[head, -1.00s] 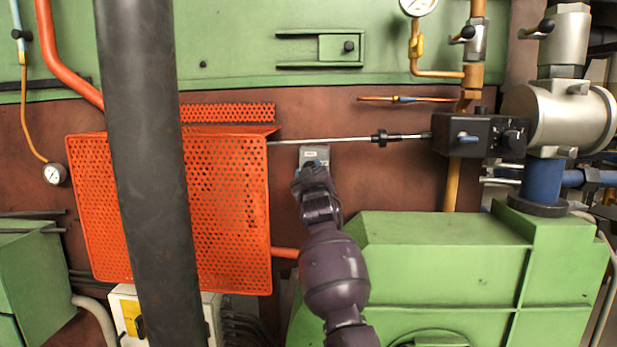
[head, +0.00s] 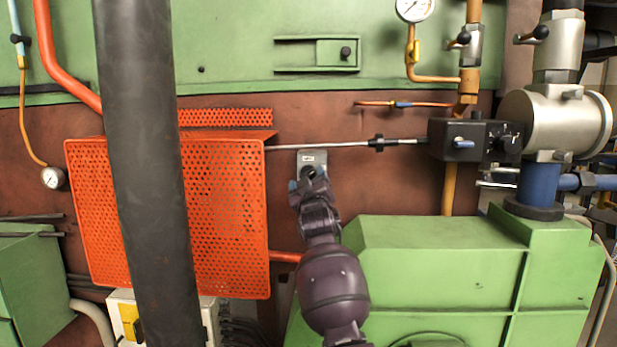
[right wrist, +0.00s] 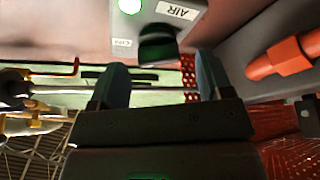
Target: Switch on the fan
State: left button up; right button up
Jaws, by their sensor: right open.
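A small grey control box (head: 313,156) with a pale label sits on the brown wall, right of the orange guard. In the right wrist view this box (right wrist: 128,33) shows an "AIR" label, a lit green lamp (right wrist: 130,5) and a black knob (right wrist: 157,43). My right gripper (head: 309,178) is in front of the box's lower part and hides it in the head view. In the right wrist view its two fingers (right wrist: 160,80) are apart with nothing between them. The knob shows just beyond the gap between the fingertips. My left gripper is not in view.
An orange perforated guard (head: 225,215) stands left of my right gripper. A thin metal rod (head: 325,146) runs above it to a black box (head: 465,140). A green housing (head: 435,260) lies to the right, below. A thick dark tube (head: 150,150) hides part of the guard.

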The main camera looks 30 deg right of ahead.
jog(key=p+v, duration=0.1)
jog(key=v, duration=0.7)
jog(key=shift+s, duration=0.4)
jog(key=shift+a+f, duration=0.1)
jog(key=shift+f, duration=0.1)
jog(key=s+a+m+t+y, duration=0.1)
jog(key=s+a+y, duration=0.1)
jog(key=a, duration=0.2)
jog(key=s+a+f+g+y+p, duration=0.1)
jog(key=s+a+f+g+y, duration=0.15)
jog(key=s+f, duration=0.7)
jog(key=s+a+f+g+y+p, duration=0.1)
jog(key=s+f+g+y, duration=0.15)
jog(key=s+f, duration=0.75)
jog(key=s+f+g+p, duration=0.2)
jog(key=s+f+g, duration=0.3)
jog(key=s+f, duration=1.5)
jog(key=s, duration=0.4)
jog(key=shift+d, duration=0.3)
